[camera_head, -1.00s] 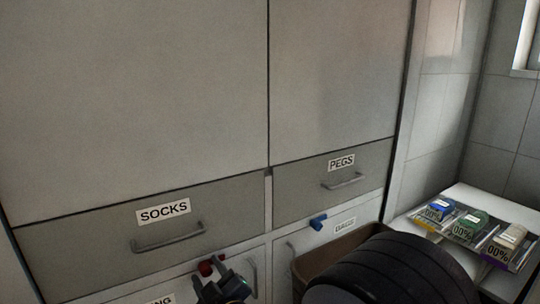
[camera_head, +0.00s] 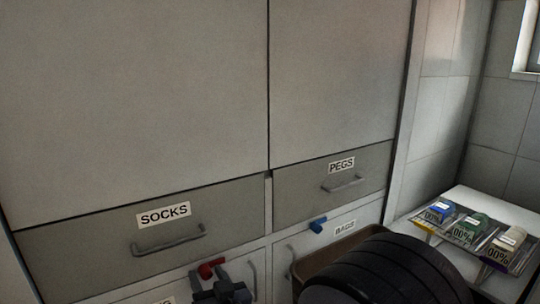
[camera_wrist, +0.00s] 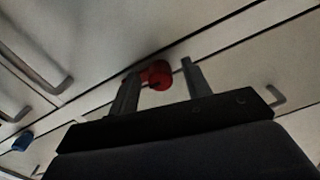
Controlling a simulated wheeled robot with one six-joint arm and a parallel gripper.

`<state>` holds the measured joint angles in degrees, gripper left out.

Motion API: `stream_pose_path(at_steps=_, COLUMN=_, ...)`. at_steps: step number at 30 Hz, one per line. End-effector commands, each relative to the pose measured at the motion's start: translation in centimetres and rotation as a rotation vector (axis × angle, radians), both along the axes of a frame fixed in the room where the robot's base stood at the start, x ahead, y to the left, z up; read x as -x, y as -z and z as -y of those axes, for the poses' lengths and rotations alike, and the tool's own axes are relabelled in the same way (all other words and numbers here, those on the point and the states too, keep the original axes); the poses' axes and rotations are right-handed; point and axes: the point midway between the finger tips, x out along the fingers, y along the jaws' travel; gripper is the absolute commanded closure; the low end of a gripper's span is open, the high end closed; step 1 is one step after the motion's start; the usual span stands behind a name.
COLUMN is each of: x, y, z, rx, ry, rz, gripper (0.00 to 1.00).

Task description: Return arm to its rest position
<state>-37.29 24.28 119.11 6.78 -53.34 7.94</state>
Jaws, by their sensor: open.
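My gripper (camera_head: 222,284) is low in the head view, in front of the lower cabinet doors. In the wrist view my gripper (camera_wrist: 158,82) shows two dark fingers standing apart, with nothing held between them. A red knob or latch (camera_head: 209,268) is on the cabinet front just behind and above the gripper in the head view. In the wrist view the red piece (camera_wrist: 156,73) appears between and beyond the fingertips. Whether a finger touches it cannot be told.
Drawers labelled SOCKS (camera_head: 165,215) and PEGS (camera_head: 341,165) are shut. A blue latch (camera_head: 318,224) sits left of the BAGS label (camera_head: 345,228). A brown bin (camera_head: 305,265) stands partly behind my dark arm. A white stand at right holds a tray (camera_head: 480,235) with three small boxes.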

Motion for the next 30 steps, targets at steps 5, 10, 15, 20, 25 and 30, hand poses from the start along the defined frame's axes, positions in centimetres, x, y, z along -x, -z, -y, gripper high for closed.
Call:
stream_pose_path(at_steps=5, x=0.0, y=-0.1, z=0.0, rx=-0.118, ry=0.000, rz=-0.074, gripper=0.54)
stream_pose_path(at_steps=10, x=0.0, y=-0.2, z=0.0, rx=-0.233, ry=0.000, rz=-0.146, gripper=0.54)
stream_pose_path(at_steps=15, x=0.0, y=-0.3, z=0.0, rx=-0.347, ry=0.001, rz=-0.217, gripper=0.54)
stream_pose_path(at_steps=20, x=0.1, y=-0.3, z=0.0, rx=-0.450, ry=0.000, rz=-0.279, gripper=0.54)
stream_pose_path(at_steps=25, x=1.1, y=-0.1, z=0.6, rx=-0.494, ry=0.000, rz=-0.304, gripper=0.54)
stream_pose_path(at_steps=30, x=2.0, y=0.0, z=1.2, rx=-0.494, ry=-0.001, rz=-0.302, gripper=0.54)
